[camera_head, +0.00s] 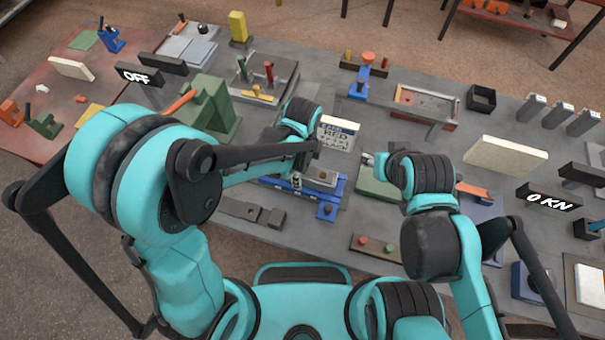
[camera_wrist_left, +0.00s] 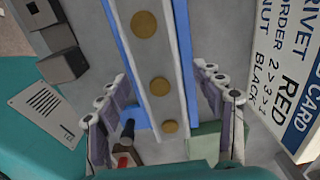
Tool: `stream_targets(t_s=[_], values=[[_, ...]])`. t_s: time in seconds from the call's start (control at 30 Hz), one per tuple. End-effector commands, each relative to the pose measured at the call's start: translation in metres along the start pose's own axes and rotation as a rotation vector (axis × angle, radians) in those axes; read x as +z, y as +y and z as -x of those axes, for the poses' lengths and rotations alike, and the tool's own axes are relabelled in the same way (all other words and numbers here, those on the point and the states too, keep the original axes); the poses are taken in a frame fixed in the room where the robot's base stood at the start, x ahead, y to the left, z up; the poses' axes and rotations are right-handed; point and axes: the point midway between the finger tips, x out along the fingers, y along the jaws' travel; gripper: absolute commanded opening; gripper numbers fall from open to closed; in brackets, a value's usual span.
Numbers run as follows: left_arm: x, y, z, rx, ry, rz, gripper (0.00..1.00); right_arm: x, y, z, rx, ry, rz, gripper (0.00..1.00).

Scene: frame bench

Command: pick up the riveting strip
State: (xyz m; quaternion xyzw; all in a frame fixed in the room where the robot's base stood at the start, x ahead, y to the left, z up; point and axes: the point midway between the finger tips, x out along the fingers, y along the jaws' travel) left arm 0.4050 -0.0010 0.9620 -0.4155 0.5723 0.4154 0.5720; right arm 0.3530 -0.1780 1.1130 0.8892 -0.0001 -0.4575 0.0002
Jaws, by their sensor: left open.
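The riveting strip (camera_wrist_left: 153,62) is a pale grey bar with brass-coloured discs along it, lying in a blue holder (camera_wrist_left: 117,35) in the left wrist view. My left gripper (camera_wrist_left: 160,85) is open, with one finger on each side of the strip. I cannot tell whether the fingers touch it. In the head view, my left arm largely hides the strip near the blue fixture (camera_head: 327,210). My right gripper (camera_head: 370,160) is right of the fixture, mostly hidden by its own wrist; its jaws are unclear.
An instruction card (camera_head: 340,133) stands just behind the fixture and shows close on the right in the wrist view (camera_wrist_left: 300,75). A green press (camera_head: 208,108) stands to the left. Dark blocks (camera_head: 252,213) lie in front. A green block (camera_head: 378,188) sits to the right.

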Motion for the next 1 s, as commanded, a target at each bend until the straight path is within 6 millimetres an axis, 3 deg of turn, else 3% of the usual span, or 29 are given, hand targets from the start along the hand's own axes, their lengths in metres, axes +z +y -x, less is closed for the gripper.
stream_targets(t_s=[0.17,0.4,0.43,0.77,1.0], values=[[0.0,0.0,0.001,0.0,0.0,0.0,0.67,-0.001,0.0,0.001,0.0,0.0,0.0,0.41],[0.0,0.0,0.001,0.0,0.0,0.001,0.04,-0.001,0.0,0.001,0.0,0.0,0.0,0.41],[0.0,0.0,0.001,0.0,0.0,0.001,0.0,-0.001,0.0,0.001,0.0,0.0,0.0,0.41],[0.0,0.0,0.004,0.0,0.0,0.001,0.0,-0.001,0.0,0.002,0.0,0.0,0.0,0.41],[0.0,0.001,0.032,0.0,0.0,0.001,0.0,-0.007,0.0,0.01,0.0,0.0,0.0,0.41]])
